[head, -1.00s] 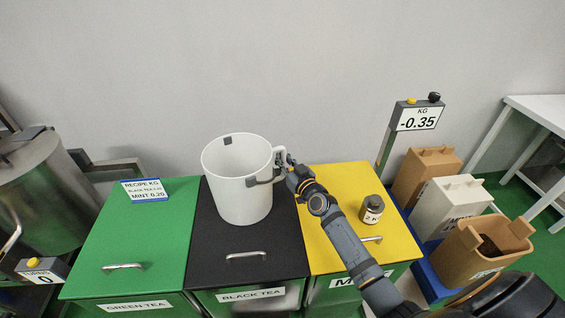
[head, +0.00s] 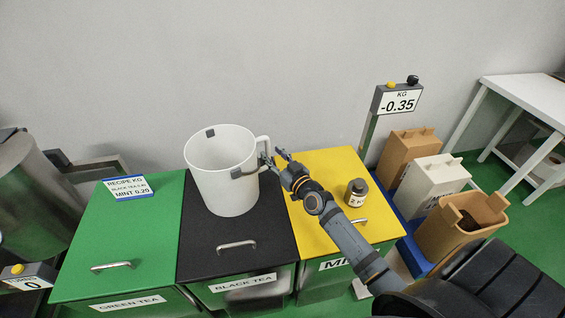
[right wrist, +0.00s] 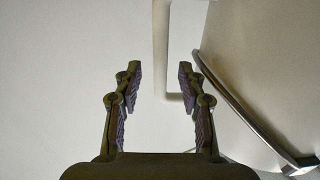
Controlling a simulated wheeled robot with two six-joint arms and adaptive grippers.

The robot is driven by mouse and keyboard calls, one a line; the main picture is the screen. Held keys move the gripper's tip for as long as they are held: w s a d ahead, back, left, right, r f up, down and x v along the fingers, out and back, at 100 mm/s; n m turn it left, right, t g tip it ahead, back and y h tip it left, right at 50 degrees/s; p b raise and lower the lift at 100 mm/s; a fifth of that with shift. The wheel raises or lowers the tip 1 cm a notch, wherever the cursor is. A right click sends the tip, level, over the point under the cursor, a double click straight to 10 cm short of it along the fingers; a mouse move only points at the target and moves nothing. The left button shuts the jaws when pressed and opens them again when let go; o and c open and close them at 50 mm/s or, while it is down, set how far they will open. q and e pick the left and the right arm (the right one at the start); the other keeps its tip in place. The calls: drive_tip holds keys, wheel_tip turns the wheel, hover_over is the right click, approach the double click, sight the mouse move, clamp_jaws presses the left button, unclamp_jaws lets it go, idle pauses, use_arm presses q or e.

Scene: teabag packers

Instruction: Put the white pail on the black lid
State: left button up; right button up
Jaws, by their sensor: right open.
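The white pail (head: 221,175) stands upright on the black lid (head: 205,250) of the black tea bin, toward its back. Its side handle (head: 266,148) points right, toward my right gripper (head: 275,157). My right gripper is open, with its fingers close to the handle; the head view does not show clearly whether they touch it. In the right wrist view the open fingers (right wrist: 158,88) are empty, with the pale handle (right wrist: 160,45) just beyond the gap and the pail wall (right wrist: 255,70) at the right. My left gripper is not in view.
A green lid (head: 130,225) lies left of the black one and a yellow lid (head: 320,165) right of it, under my right arm. A small weight (head: 356,193) sits on the yellow lid. Tan and white containers (head: 440,180) and a scale display (head: 397,100) stand farther right.

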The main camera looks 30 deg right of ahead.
drive_tip(key=s+p, duration=0.1)
drive_tip(key=s, duration=0.6)
drive_tip(key=shift+s+d, duration=0.3)
drive_tip(key=shift+d, duration=0.1)
